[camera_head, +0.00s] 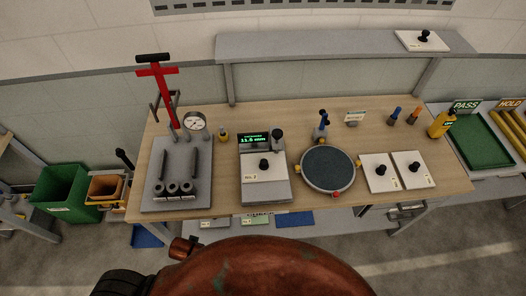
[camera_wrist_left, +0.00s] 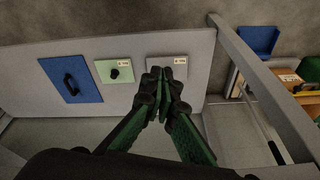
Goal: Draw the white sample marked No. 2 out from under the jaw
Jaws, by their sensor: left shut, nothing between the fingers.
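The white sample marked No. 2 (camera_head: 250,170) lies on the grey gauge (camera_head: 266,196) at the middle of the bench in the head view. It is a flat white plate with a black knob and a label at its front left. The jaw (camera_head: 277,137) is a dark part at the gauge's back right, beside the green readout; how it meets the sample is too small to tell. My left gripper (camera_wrist_left: 164,75) shows in the left wrist view, shut and empty, in front of a pale labelled plate (camera_wrist_left: 179,66) on a grey surface. My right gripper is not seen.
A round dark plate (camera_head: 328,168) stands right of the gauge, then two white knobbed samples (camera_head: 380,172). A red-handled press (camera_head: 175,190) stands left. The wrist view shows a green knobbed plate (camera_wrist_left: 108,72) and a blue handled plate (camera_wrist_left: 70,80).

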